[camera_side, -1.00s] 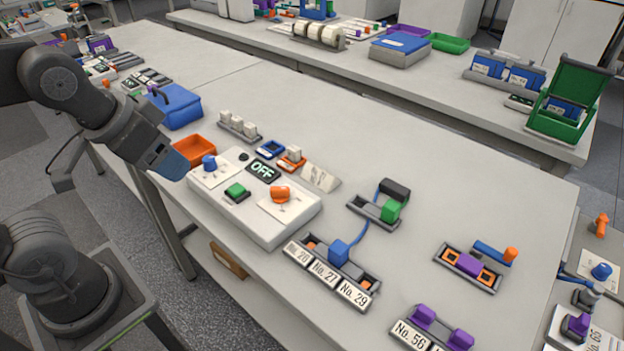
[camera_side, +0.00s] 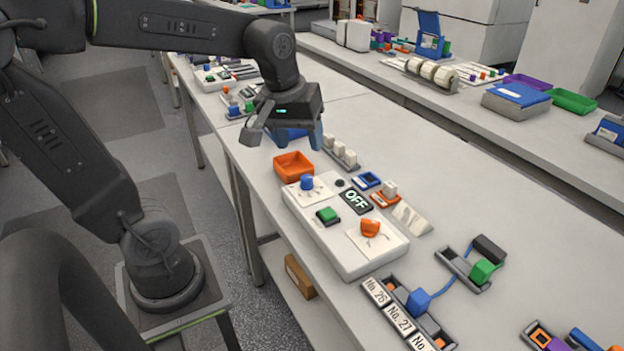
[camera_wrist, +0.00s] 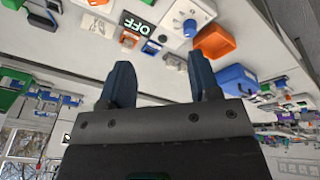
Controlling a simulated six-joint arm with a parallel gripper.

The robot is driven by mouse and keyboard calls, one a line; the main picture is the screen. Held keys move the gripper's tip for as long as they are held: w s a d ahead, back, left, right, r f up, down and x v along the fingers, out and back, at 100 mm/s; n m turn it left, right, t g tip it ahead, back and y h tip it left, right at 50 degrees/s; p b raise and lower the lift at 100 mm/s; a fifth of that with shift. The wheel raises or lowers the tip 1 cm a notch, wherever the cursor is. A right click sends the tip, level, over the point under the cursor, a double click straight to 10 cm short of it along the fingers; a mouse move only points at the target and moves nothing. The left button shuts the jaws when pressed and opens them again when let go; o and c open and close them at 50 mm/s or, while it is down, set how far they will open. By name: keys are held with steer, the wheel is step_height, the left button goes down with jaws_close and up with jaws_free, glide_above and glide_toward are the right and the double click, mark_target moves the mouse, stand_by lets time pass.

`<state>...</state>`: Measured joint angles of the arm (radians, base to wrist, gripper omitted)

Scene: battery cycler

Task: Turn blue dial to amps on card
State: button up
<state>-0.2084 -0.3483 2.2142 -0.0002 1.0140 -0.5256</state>
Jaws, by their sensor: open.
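The blue dial (camera_side: 307,183) stands on a white plate at the far left corner of the white control box (camera_side: 345,262). It also shows in the wrist view (camera_wrist: 190,27), at the top right of centre. The card (camera_side: 412,217) is a small pale tilted piece on the table behind the box; its print is too small to read. My gripper (camera_side: 302,143) is open and empty, above the orange tray and apart from the dial. In the wrist view its two dark blue fingers (camera_wrist: 163,85) are spread wide with nothing between them.
An orange tray (camera_side: 293,167) sits right beside the box. The box also bears an orange knob (camera_side: 370,228), a green button (camera_side: 327,215) and an OFF display (camera_side: 356,201). Small blue and orange holders stand behind it.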

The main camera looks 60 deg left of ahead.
mark_target(307, 177)
steer(key=w+a+f+n+g, duration=0.35)
steer(key=w+a+n, duration=0.35)
steer(key=a+n, duration=0.3)
steer(key=shift+t+h, duration=0.25)
steer(key=shift+h, duration=0.05)
step_height(307, 177, down, 14)
steer(key=shift+a+f, duration=0.15)
steer(key=shift+f, duration=0.1)
steer(key=shift+c, duration=0.3)
steer(key=c, duration=0.9)
